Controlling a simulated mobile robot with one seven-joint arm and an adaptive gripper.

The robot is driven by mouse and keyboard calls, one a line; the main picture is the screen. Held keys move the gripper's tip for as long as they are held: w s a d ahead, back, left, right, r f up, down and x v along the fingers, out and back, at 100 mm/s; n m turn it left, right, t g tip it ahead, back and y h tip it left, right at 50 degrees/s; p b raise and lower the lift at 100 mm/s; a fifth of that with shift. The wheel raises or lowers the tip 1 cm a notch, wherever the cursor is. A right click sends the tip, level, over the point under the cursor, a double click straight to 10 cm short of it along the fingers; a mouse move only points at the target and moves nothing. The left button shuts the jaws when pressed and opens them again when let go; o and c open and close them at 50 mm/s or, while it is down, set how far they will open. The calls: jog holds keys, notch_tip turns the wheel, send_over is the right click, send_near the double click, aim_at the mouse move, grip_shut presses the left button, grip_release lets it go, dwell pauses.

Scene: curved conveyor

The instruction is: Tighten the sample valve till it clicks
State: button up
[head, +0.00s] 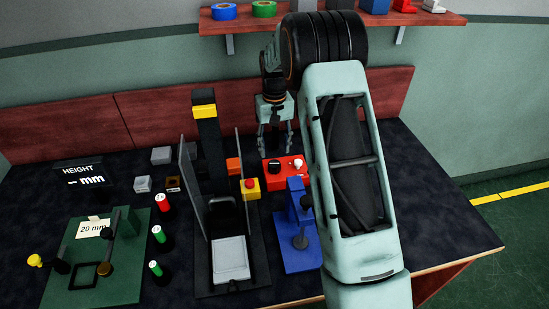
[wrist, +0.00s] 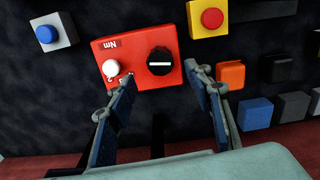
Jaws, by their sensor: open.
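A red box (head: 284,175) marked "Nm" sits on the dark bench, and it also shows in the wrist view (wrist: 122,45). On it are a black round knob (wrist: 160,61) with a white line across it and a white round knob or lamp (wrist: 111,68). The black knob appears to be the sample valve; no label on it says so. My gripper (head: 276,150) is open and empty, pointing down just behind the red box. In the wrist view its fingertips (wrist: 160,76) are spread on either side of the black knob, seemingly apart from it. My left finger covers the box's lower edge.
A yellow box with a red button (head: 250,188) and an orange block (head: 234,166) are left of the red box. A blue stand (head: 298,240) is in front. A black press-like fixture (head: 207,150) stands further left. A red shelf (head: 340,20) hangs above.

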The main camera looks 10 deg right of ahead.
aim_at(275, 163)
notch_tip(275, 163, up, 5)
jog(key=shift+r, duration=0.15)
dwell(0.5)
notch_tip(275, 163, down, 12)
jog(key=n+p, duration=0.9)
jog(key=n, duration=0.3)
jog(key=shift+f, duration=0.2)
